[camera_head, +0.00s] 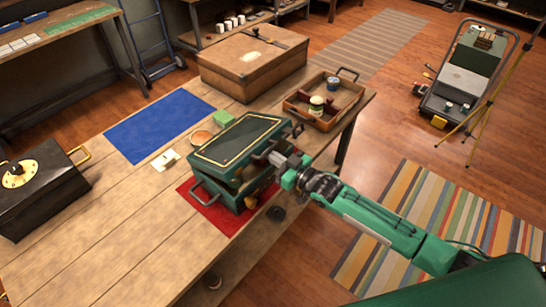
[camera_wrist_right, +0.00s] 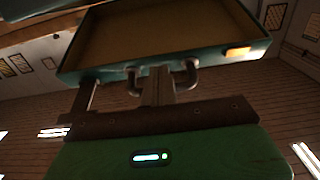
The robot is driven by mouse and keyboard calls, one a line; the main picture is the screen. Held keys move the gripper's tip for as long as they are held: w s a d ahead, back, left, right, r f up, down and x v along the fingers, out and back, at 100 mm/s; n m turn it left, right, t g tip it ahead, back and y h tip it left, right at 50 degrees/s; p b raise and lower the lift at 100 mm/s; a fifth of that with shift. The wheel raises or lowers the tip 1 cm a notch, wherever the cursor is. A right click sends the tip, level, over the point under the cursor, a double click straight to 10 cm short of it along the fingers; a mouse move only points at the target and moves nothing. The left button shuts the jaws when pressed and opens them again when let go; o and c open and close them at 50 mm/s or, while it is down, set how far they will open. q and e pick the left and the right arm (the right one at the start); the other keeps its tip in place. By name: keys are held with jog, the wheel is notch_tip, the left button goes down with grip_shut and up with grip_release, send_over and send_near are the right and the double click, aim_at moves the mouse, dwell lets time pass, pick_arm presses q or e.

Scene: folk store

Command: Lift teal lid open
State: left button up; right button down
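The teal lid (camera_head: 240,140), edged with a thin gold line, is tilted up above its teal box (camera_head: 230,198). A gap shows between them, with brownish contents partly visible. The box stands on a red mat (camera_head: 212,207). My right gripper (camera_head: 266,158) is at the lid's near right edge. In the right wrist view, the lid's underside (camera_wrist_right: 165,35) is above my right gripper (camera_wrist_right: 157,92). Its fingers look closed together at the lid's handle (camera_wrist_right: 190,75), between the handle's two posts; the exact contact is partly hidden. My left gripper is out of view.
A wooden tray (camera_head: 345,105) with jars and a brown case (camera_head: 252,66) stand behind. A black box (camera_head: 40,190) is at left. The near tabletop is clear.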

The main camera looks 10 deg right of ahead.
jog(key=shift+r, duration=0.15)
jog(key=shift+w+a+r+p, duration=0.2)
jog(key=shift+r+p, duration=0.2)
jog(key=shift+r, duration=0.15)
jog(key=shift+w+a+r+p, duration=0.1)
jog(key=shift+w+r+p, duration=0.05)
jog(key=shift+r+p, duration=0.35)
jog(key=shift+w+a+r+p, duration=0.15)
jog(key=shift+w+r+p, duration=0.15)
jog(key=shift+r, duration=0.4)
jog(key=shift+w+a+r+p, duration=0.2)
jog(key=shift+r+p, duration=0.1)
jog(key=shift+r, duration=0.2)
jog(key=shift+w+a+r+p, duration=0.25)
jog(key=shift+r+p, duration=0.05)
jog(key=shift+r, duration=0.25)
jog(key=shift+w+a+r+p, duration=0.2)
jog(key=shift+w+r+p, duration=0.1)
jog(key=shift+r, duration=0.2)
